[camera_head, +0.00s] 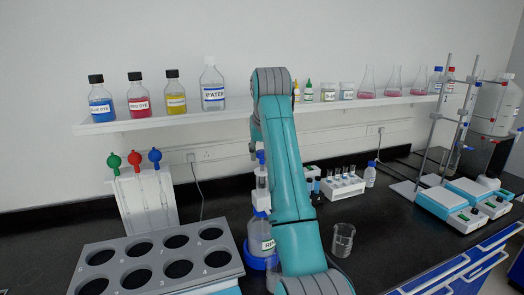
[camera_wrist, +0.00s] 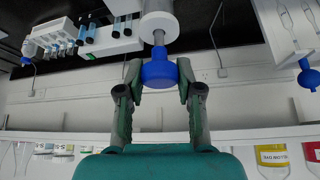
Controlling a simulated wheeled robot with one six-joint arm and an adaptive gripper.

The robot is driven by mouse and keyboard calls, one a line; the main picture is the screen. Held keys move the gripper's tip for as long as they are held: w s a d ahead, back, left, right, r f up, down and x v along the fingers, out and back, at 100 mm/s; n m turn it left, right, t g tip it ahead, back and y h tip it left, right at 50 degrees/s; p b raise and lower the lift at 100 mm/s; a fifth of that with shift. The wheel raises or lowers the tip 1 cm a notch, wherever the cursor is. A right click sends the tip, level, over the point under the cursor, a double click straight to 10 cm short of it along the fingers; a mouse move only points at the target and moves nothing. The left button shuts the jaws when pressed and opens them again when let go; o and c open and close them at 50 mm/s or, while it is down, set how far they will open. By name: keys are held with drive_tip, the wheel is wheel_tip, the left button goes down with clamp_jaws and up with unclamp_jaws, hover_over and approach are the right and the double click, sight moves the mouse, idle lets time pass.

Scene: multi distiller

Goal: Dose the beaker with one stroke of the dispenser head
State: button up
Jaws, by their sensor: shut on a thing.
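The dispenser stands left of my arm in the head view, with a clear bottle (camera_head: 259,238), a white pump body (camera_head: 261,190) and a blue head (camera_head: 261,157) on top. In the wrist view, my gripper (camera_wrist: 158,76) is shut on the blue head (camera_wrist: 158,73), one finger on each side. A grey rod (camera_wrist: 158,38) shows between the head and the white body (camera_wrist: 160,20). A clear glass beaker (camera_head: 343,240) stands on the bench right of my arm. Another clear vessel (camera_head: 272,272) seems to stand by the dispenser's blue base (camera_head: 258,263), partly hidden by my arm.
A grey rack with round holes (camera_head: 160,262) and a pipette stand (camera_head: 145,200) are at left. A tube rack (camera_head: 342,187) stands behind the beaker. A bottle shelf (camera_head: 230,112) runs along the wall.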

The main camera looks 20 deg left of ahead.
drive_tip(key=shift+f, duration=1)
drive_tip(key=o, duration=1.2)
